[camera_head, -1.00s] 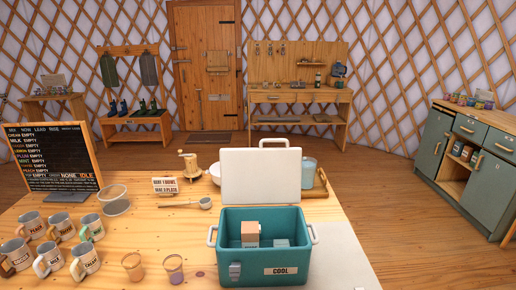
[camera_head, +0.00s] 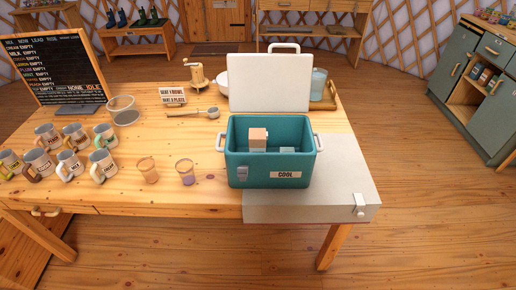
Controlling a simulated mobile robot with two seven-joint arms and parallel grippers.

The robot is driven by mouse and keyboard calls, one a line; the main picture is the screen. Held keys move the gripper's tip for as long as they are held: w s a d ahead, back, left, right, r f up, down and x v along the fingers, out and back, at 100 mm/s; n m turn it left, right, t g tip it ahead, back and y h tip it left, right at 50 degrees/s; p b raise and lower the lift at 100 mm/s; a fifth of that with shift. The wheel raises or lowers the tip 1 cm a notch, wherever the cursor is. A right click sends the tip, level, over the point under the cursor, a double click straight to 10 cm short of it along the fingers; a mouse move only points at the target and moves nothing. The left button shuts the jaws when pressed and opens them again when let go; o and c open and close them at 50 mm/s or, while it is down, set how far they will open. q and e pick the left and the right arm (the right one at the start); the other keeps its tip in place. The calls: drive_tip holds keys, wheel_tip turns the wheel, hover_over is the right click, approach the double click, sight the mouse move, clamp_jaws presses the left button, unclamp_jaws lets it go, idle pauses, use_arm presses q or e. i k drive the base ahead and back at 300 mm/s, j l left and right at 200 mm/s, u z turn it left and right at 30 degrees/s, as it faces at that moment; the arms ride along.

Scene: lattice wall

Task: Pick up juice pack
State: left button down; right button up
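A small carton with an orange-tan top and a pale lower part (camera_head: 258,138), which looks like the juice pack, stands inside the open teal cooler box (camera_head: 250,174) marked "COOL". Its lower part is hidden by the cooler's front wall. A small pale teal block (camera_head: 287,149) lies to its right in the cooler. The cooler's white lid (camera_head: 268,84) stands up at the back. Neither of my grippers shows in the view.
The cooler stands on a wooden table (camera_head: 200,145), partly over a pale grey slab (camera_head: 345,180) at the right end. Several mugs (camera_head: 70,165) and two glasses (camera_head: 186,172) stand to its left. A blackboard (camera_head: 55,68), scoop (camera_head: 205,112) and grinder (camera_head: 197,75) are farther back. Floor right of the table is clear.

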sight(257, 137)
drive_tip(key=i+l+u, duration=0.2)
drive_tip(key=l+u, duration=0.15)
drive_tip(key=l, duration=1)
drive_tip(key=l+u, duration=0.35)
drive_tip(key=l, duration=1.05)
